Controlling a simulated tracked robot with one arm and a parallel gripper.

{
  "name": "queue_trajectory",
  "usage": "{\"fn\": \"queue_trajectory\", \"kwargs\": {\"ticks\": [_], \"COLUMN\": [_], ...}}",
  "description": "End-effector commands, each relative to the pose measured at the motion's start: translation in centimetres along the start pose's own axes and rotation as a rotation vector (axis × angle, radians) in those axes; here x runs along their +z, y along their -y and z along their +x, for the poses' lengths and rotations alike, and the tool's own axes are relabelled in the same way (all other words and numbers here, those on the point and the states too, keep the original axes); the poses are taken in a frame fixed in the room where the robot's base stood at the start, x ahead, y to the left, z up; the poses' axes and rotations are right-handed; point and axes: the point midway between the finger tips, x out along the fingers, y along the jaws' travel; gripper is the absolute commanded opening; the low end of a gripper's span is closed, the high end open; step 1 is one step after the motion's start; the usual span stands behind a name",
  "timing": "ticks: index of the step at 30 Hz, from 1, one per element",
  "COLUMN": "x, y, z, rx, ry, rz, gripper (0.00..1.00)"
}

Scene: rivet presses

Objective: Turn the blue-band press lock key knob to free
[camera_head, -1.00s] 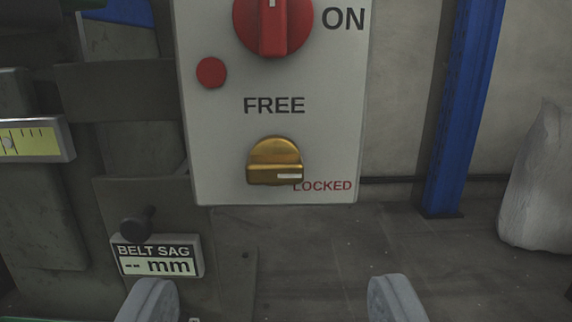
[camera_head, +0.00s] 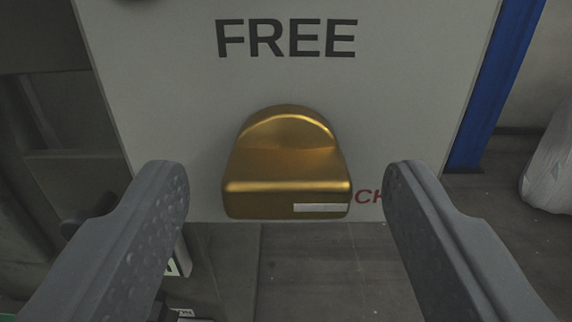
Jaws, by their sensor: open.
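The brass lock key knob (camera_head: 286,165) is in the middle of the view, on the lower part of a pale panel (camera_head: 170,90). Its grip bar lies level, and the white pointer mark (camera_head: 321,208) is at its right end, towards the red LOCKED lettering. The word FREE (camera_head: 286,38) stands above the knob. My gripper (camera_head: 287,175) is open, with one grey finger left of the knob and one right of it, both apart from it. The right finger hides part of the red lettering.
A blue post (camera_head: 505,90) stands behind on the right, with a pale sack (camera_head: 550,165) beyond it. Dark machine parts are at the left. The floor shows below the panel's lower edge.

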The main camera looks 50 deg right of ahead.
Motion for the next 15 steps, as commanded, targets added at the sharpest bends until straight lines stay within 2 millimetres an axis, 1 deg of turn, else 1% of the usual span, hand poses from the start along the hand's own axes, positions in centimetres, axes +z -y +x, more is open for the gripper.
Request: {"fn": "queue_trajectory", "kwargs": {"ticks": [9, 10, 11, 12, 14, 15], "x": [-0.04, -0.04, -0.05, -0.05, -0.04, -0.04], "y": [-0.02, -0.01, 0.0, 0.0, 0.0, 0.01], "z": [0.21, 0.21, 0.21, 0.21, 0.2, 0.19], "rx": [0.0, 0.0, 0.0, 0.0, 0.0, 0.0], "ry": [-0.001, -0.001, -0.001, -0.001, -0.001, -0.001], "rz": [-0.001, -0.001, -0.001, 0.0, 0.0, 0.0], "gripper": [0.58, 0.55, 0.47, 0.36, 0.19, 0.13]}}
